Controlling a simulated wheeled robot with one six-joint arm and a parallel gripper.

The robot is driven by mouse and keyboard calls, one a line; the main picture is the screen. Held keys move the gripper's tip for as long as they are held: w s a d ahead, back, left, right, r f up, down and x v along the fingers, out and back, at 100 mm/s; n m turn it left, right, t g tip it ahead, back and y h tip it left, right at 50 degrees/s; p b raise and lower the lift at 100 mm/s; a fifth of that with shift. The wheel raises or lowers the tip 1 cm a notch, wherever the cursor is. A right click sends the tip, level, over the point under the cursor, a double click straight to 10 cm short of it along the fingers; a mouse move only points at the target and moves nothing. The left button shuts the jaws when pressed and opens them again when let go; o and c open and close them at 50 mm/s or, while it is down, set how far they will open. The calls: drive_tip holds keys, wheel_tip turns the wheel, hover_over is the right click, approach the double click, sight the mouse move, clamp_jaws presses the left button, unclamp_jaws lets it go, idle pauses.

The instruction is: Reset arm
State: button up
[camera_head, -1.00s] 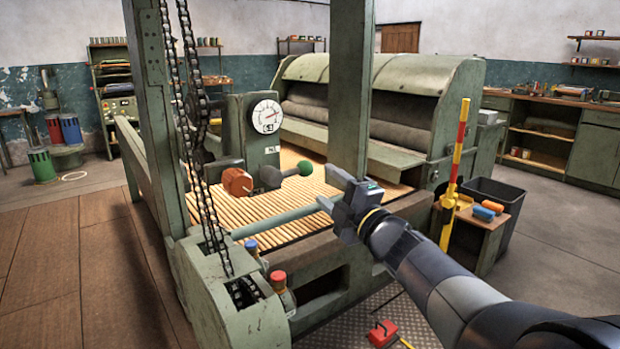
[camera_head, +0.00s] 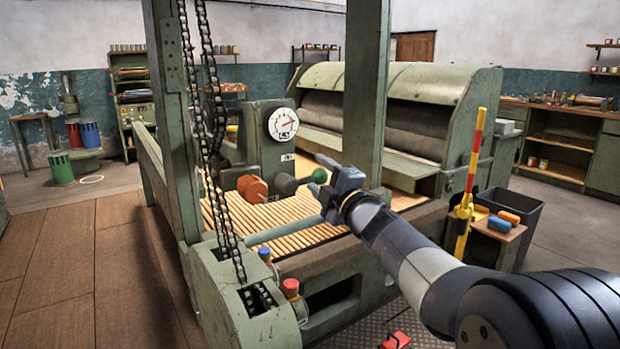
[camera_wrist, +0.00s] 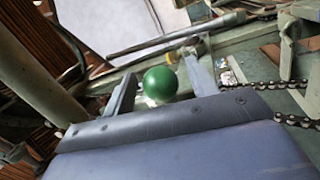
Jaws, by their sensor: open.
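My gripper (camera_head: 322,177) reaches in from the lower right in the head view, in front of the lattice apron (camera_head: 290,222) of wooden slats. A green ball knob (camera_head: 319,176) on a lever shows right by the fingertips there. In the wrist view the green knob (camera_wrist: 160,83) appears between the two open fingers of my gripper (camera_wrist: 159,80). I cannot tell whether a finger touches it. A brown-red knob (camera_head: 252,188) and a dark grey rounded part (camera_head: 286,184) sit to its left, below the dial gauge (camera_head: 283,124).
A green upright post (camera_head: 367,90) stands close behind my arm. Chains (camera_head: 213,130) hang at the left of the frame. A red-yellow striped pole (camera_head: 470,180) and a small stand with blue and orange blocks (camera_head: 500,238) are at the right. Wooden floor at the left is clear.

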drive_tip(key=shift+s+d, duration=0.1)
drive_tip(key=shift+s+d, duration=0.1)
drive_tip(key=shift+s, duration=0.1)
drive_tip(key=v, duration=1)
drive_tip(key=x, duration=1.1)
drive_tip(key=shift+f, duration=0.1)
drive_tip(key=shift+s+f+m+h+p, duration=0.1)
drive_tip(key=shift+f+m+h+p, duration=0.4)
drive_tip(key=shift+m, duration=0.6)
drive_tip(key=shift+f, duration=0.15)
